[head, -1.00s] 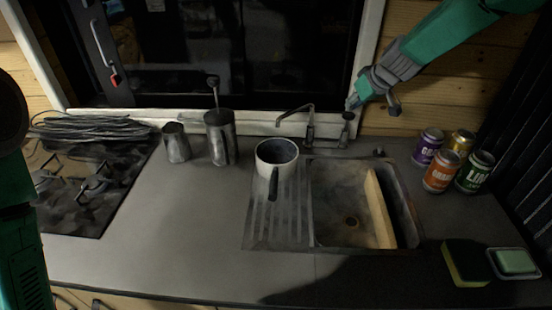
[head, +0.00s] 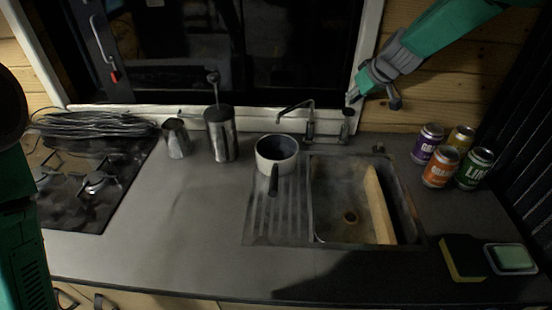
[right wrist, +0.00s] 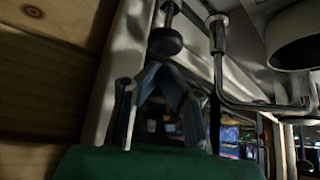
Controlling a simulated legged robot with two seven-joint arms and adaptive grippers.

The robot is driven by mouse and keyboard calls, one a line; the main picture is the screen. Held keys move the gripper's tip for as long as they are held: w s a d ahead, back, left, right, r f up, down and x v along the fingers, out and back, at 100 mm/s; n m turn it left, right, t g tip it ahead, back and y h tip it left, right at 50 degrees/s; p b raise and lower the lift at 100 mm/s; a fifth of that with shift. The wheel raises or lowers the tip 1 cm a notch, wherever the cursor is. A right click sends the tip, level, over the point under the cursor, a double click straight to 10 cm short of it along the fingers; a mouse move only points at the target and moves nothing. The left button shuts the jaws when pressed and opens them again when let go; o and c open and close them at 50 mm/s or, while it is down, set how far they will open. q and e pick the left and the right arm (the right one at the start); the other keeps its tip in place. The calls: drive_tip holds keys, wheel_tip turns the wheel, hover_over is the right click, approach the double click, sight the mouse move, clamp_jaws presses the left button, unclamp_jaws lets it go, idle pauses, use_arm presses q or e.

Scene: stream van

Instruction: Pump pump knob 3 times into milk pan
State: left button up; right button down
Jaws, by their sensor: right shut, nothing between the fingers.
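The milk pan (head: 268,163) is a pale pan with a dark inside and dark handle. It stands on the ridged drainboard left of the sink basin, beneath the spout end of the tap (head: 309,122). The pump knob (head: 347,112) tops a short metal post at the back of the sink, right of the tap. My right gripper (head: 352,97) is shut and empty, just above the knob. In the right wrist view the dark round knob (right wrist: 165,41) shows just beyond the closed fingertips (right wrist: 158,70); contact cannot be told. My left gripper is out of view.
Several drink cans (head: 440,168) stand right of the sink (head: 340,200). A sponge (head: 462,259) and soap dish (head: 511,258) lie at front right. A metal jug (head: 176,140), metal canister (head: 221,140) and hob (head: 85,180) are left. The window frame is close behind the pump.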

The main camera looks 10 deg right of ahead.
sight(352, 112)
drive_tip(key=shift+f+b, duration=1.65)
drive_tip(key=shift+f, duration=1.1)
drive_tip(key=shift+r, duration=0.2)
drive_tip(key=shift+r+p, duration=2.1)
drive_tip(key=shift+r, duration=0.65)
drive_tip(key=shift+f, duration=0.1)
